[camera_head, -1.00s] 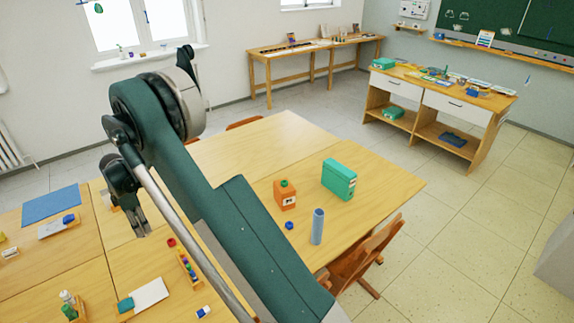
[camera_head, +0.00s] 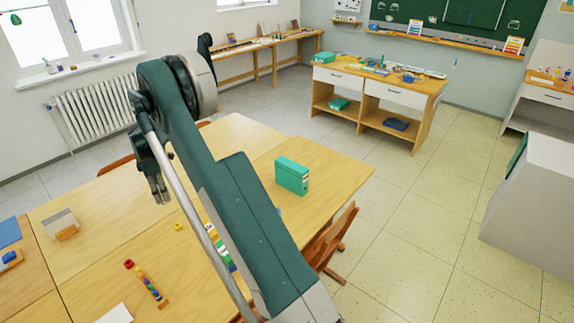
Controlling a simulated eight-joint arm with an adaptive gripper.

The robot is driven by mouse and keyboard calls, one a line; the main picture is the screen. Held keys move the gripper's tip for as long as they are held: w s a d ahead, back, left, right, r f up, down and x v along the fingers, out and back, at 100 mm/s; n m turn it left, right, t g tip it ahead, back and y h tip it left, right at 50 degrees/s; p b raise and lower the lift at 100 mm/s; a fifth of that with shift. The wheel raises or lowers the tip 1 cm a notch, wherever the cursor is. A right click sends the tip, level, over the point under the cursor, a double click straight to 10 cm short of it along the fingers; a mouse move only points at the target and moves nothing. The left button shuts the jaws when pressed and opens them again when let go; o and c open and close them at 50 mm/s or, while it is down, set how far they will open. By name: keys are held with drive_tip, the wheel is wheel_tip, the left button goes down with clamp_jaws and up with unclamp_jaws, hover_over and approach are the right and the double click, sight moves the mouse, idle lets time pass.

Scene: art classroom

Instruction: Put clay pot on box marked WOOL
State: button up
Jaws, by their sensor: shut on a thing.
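My gripper (camera_head: 161,196) hangs at the end of my dark green arm, above the wooden tables in the left half of the view. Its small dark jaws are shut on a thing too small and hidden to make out. No clay pot can be told apart. The label is too small to read, so I cannot tell which box is marked WOOL. My arm hides part of the table.
An orange chair (camera_head: 325,245) stands at the table's right edge. A drawer desk (camera_head: 380,95) stands behind.

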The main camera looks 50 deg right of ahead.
drive_tip(key=s+d+r+m, duration=0.2)
drive_tip(key=s+d, duration=0.1)
drive_tip(key=d, duration=1.2)
wheel_tip(320, 180, up, 8)
drive_tip(key=m+p, duration=0.3)
drive_tip(key=m, duration=0.4)
hover_over(292, 164)
drive_tip(key=shift+a, duration=0.1)
drive_tip(key=shift+f+p, duration=0.45)
drive_tip(key=shift+f, duration=2.75)
drive_tip(key=shift+f, duration=1.85)
drive_tip(key=shift+f, duration=0.15)
